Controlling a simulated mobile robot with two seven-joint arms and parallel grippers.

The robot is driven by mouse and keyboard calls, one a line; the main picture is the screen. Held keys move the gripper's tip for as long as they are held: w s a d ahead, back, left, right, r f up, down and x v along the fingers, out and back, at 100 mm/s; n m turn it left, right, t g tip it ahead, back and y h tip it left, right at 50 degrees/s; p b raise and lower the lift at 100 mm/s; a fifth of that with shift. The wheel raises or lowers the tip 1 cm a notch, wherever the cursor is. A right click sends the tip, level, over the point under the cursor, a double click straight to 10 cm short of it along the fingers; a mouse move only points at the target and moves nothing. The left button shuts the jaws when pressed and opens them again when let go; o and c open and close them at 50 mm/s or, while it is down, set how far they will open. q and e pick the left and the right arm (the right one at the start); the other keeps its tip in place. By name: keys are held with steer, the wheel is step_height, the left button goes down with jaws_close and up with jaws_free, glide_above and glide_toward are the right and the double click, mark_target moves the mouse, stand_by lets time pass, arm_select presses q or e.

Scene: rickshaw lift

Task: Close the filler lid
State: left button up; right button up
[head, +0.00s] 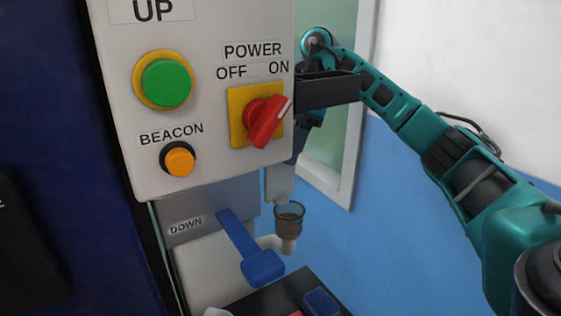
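The filler (289,226) is a small clear cup with brown fluid in it, on a pale spout below the control panel. A pale grey piece (280,184) stands just above and behind its rim; I cannot tell whether this is the lid or part of my gripper. My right arm comes in from the right, and my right gripper (303,133) points down behind the panel's right edge, above the filler. Its fingertips are largely hidden, so its opening does not show. My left gripper is not in view.
The control panel (210,30) with a green button (167,83), orange beacon button (180,162) and red power switch (268,121) fills the upper left. A blue lever (250,250) marked DOWN sits left of the filler. A framed pale green pane (340,150) stands behind.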

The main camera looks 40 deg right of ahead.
mark_target(280, 179)
steer(key=shift+x, duration=1.7)
jaws_close()
